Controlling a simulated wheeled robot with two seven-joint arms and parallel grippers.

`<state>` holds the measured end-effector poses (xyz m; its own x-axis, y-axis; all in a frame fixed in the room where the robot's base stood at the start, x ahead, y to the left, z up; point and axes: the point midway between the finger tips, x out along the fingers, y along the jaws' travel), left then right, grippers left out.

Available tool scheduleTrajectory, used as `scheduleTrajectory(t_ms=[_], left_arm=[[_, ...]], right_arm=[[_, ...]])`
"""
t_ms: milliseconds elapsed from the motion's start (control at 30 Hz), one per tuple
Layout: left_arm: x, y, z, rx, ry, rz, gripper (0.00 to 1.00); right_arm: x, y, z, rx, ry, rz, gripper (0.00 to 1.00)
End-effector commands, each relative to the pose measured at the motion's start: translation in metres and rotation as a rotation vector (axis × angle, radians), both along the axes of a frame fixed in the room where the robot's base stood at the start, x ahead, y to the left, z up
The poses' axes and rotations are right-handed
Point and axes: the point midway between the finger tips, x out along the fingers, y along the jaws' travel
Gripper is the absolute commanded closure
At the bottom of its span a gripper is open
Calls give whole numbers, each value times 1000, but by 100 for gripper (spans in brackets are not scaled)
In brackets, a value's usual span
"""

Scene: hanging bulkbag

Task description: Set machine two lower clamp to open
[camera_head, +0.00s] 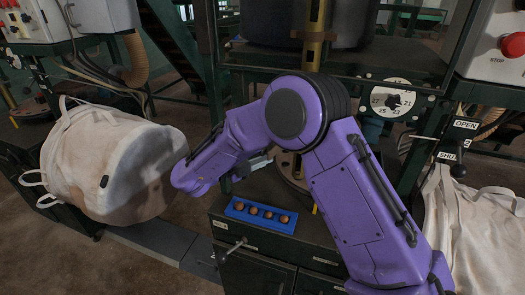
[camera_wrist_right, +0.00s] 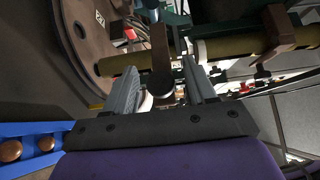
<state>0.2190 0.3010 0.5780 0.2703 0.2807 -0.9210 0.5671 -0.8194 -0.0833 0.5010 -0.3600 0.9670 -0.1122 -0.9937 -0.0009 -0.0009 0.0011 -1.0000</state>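My purple right arm reaches across the middle of the head view, and its gripper (camera_head: 258,162) points right, towards the machine's central column. In the right wrist view my right gripper (camera_wrist_right: 162,78) has its two grey fingers apart. A dark lever with a round black end (camera_wrist_right: 162,82) shows between the fingers, in line with the gap; I cannot tell if they touch it. No label for this lever is readable. At the right of the head view, a black-knobbed lever (camera_head: 458,171) stands by an OPEN label (camera_head: 465,125) and a partly hidden SHUT label (camera_head: 447,156). My left gripper is not in view.
A blue tray (camera_head: 260,215) with several brown balls lies on the dark cabinet below my arm. A white bulk bag (camera_head: 105,165) hangs at left, another (camera_head: 475,235) at right. A dial (camera_head: 392,99) and a red stop button (camera_head: 513,44) are at the right.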

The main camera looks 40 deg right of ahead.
Motion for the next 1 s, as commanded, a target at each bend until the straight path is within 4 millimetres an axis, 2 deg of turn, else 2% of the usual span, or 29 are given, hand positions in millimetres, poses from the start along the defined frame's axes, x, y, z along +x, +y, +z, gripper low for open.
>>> scheduleTrajectory(t_ms=[167, 500, 600, 700, 933, 1000], left_arm=[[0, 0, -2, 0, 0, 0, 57], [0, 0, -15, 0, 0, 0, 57], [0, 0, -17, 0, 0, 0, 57], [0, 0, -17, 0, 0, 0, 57], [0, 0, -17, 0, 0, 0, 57], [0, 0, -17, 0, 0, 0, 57]], right_arm=[[2, 8, 0, -1, -3, 2, 44], [10, 83, -2, -2, -3, 3, 44], [11, 97, -1, -2, -2, 2, 44], [11, 104, 0, 0, -1, 0, 44], [11, 104, 0, 1, 0, -1, 44], [12, 104, 0, -1, 2, 1, 67]])
